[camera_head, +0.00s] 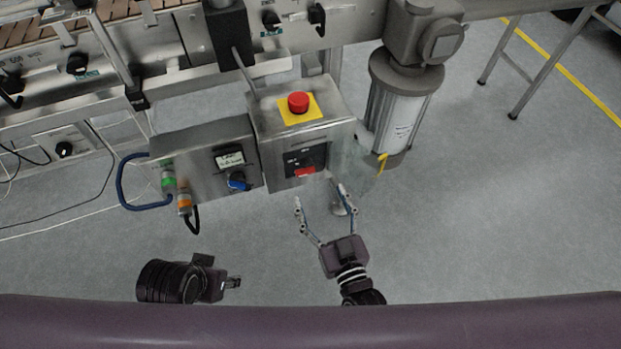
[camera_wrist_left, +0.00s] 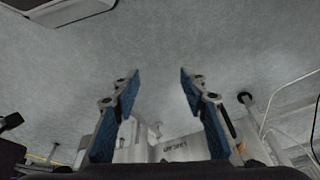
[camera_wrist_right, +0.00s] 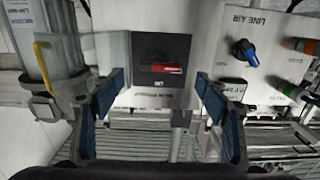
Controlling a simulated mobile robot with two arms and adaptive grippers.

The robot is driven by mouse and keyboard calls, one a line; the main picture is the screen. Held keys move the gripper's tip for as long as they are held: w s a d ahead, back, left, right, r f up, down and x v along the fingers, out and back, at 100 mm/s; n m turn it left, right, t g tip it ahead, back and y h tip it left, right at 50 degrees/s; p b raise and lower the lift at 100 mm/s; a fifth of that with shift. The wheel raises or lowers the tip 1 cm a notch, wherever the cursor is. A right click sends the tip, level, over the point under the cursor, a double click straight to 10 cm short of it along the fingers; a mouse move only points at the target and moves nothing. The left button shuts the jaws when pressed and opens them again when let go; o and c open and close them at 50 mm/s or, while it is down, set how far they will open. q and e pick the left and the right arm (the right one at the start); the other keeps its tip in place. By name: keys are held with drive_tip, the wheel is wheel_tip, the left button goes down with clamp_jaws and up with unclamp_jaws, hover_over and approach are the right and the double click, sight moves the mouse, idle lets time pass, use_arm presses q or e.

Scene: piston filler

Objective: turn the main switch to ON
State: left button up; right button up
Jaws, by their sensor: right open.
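The main switch (camera_head: 305,171) is a red handle on a black plate, on the front of a grey metal box (camera_head: 265,130). In the right wrist view, the red handle (camera_wrist_right: 165,68) lies about level across the plate. My right gripper (camera_head: 320,196) is open and empty, just in front of and below the switch. In its wrist view the handle shows between the two fingertips, apart from them. My left gripper (camera_head: 234,283) is farther back, lower left, away from the box. The left wrist view shows its fingers (camera_wrist_left: 155,78) spread, with nothing between them.
A red emergency button (camera_head: 298,102) on a yellow plate tops the box. A second box with a blue knob (camera_head: 238,181) and hose fittings (camera_head: 185,201) adjoins it on the left. A motor cylinder (camera_head: 398,110) stands to the right. The floor before the boxes is clear.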

sight(310, 173)
drive_tip(key=x, duration=0.3)
drive_tip(key=b+x, duration=0.1)
drive_tip(key=x, duration=0.2)
drive_tip(key=shift+w+a+r, duration=0.15)
drive_tip(key=shift+w+r, duration=0.1)
drive_tip(key=shift+w, duration=0.1)
drive_tip(key=shift+w+a, duration=0.15)
drive_tip(key=shift+w, duration=0.35)
use_arm(q)
drive_tip(key=v, duration=0.3)
drive_tip(key=shift+a+r, duration=0.1)
drive_tip(key=shift+r, duration=0.1)
use_arm(e)
drive_tip(key=c, duration=1.2)
drive_tip(key=shift+o, duration=0.2)
